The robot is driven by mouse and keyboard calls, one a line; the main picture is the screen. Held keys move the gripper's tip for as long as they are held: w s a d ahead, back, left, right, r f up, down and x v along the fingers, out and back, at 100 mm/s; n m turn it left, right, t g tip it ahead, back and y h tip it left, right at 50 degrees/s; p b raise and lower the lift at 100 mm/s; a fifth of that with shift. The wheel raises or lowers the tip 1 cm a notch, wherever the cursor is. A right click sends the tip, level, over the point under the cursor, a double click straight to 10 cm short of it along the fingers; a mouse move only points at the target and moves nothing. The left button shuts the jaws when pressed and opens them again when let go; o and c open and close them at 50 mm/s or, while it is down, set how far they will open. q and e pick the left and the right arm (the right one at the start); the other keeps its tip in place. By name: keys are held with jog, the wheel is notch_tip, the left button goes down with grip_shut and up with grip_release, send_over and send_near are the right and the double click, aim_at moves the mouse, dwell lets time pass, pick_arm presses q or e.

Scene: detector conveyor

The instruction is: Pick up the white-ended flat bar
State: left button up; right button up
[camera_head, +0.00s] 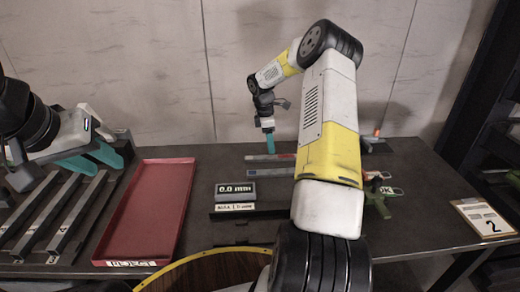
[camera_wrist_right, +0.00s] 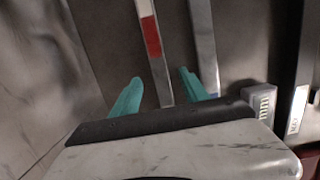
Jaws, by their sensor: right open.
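Two flat bars lie side by side on the dark table. The far bar (camera_head: 257,157) shows a red section and, in the right wrist view (camera_wrist_right: 151,40), a whitish part at its upper end. The nearer bar (camera_head: 262,173) is plain grey in the wrist view (camera_wrist_right: 203,45), with a bluish patch low down. Which is the white-ended one is not certain. My right gripper (camera_head: 268,147) is open and empty above the far bar; in the wrist view that bar runs between its teal fingertips (camera_wrist_right: 160,80). My left gripper (camera_head: 108,158) is open and empty at the left.
A red reject tray (camera_head: 147,263) and a rack of dark bars (camera_head: 68,215) stand at the left. A grey display box (camera_head: 236,192) sits mid-table. Green parts (camera_head: 377,200) lie right of my right arm, and a card marked 2 (camera_head: 483,216) is at the right edge.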

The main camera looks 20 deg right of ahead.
aim_at(274, 156)
jog(key=f, duration=0.2)
jog(key=d+f, duration=0.1)
jog(key=f, duration=0.2)
jog(key=shift+s+d+f, duration=0.1)
jog(key=shift+d+f, duration=0.05)
jog(key=shift+f, duration=0.1)
grip_shut()
jog(key=shift+r, duration=0.1)
dwell(1.1)
